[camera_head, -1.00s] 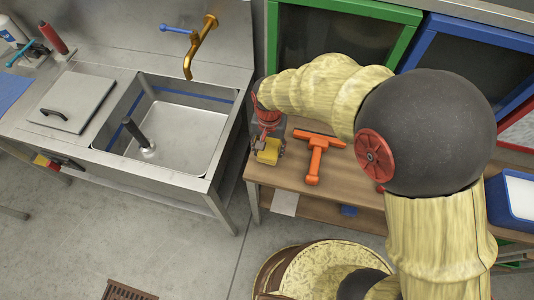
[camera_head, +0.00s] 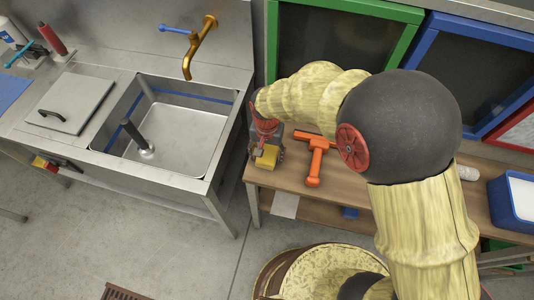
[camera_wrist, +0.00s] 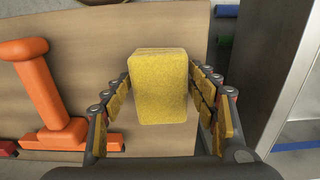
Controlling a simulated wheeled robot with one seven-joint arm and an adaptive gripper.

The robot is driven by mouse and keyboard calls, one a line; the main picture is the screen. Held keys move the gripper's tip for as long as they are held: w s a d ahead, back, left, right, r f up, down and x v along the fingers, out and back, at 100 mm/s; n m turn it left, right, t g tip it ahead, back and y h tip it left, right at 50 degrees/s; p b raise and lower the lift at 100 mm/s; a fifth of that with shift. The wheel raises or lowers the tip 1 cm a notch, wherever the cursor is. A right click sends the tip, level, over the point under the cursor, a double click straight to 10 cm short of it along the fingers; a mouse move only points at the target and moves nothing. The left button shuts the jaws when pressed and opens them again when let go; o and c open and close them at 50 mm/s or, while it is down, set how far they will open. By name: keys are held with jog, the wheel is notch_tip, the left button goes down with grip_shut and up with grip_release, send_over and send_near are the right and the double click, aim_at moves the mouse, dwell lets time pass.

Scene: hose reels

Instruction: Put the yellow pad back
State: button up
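The yellow pad (camera_wrist: 161,88) is a block with rounded edges. In the head view the pad (camera_head: 266,157) shows below my gripper (camera_head: 267,148), over the left end of the wooden bench (camera_head: 290,190). The gap between the pad and the bench top is hard to judge.
An orange T-shaped tool (camera_head: 316,160) lies on the bench just right of the pad. A steel sink (camera_head: 185,135) stands to the left, across a narrow gap. Green-framed (camera_head: 272,40) and blue-framed (camera_head: 418,60) panels stand behind the bench. A blue bin (camera_head: 510,215) is at right.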

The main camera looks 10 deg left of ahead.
aim_at(267, 154)
jog(key=shift+o, duration=0.6)
jog(key=shift+r, duration=0.1)
notch_tip(267, 154, up, 12)
jog(key=p, duration=0.3)
jog(key=shift+r, duration=0.15)
jog(key=s+d+r+t, duration=0.2)
jog(key=d+r+t, duration=0.1)
jog(key=d+r, duration=1.2)
jog(key=s+d+r+t, duration=0.2)
jog(key=s+d+r, duration=0.3)
jog(key=s+d, duration=0.6)
jog(key=shift+s+d+r+n+t, duration=0.15)
jog(key=shift+s+d+n+t, duration=0.15)
jog(key=shift+d+n, duration=0.15)
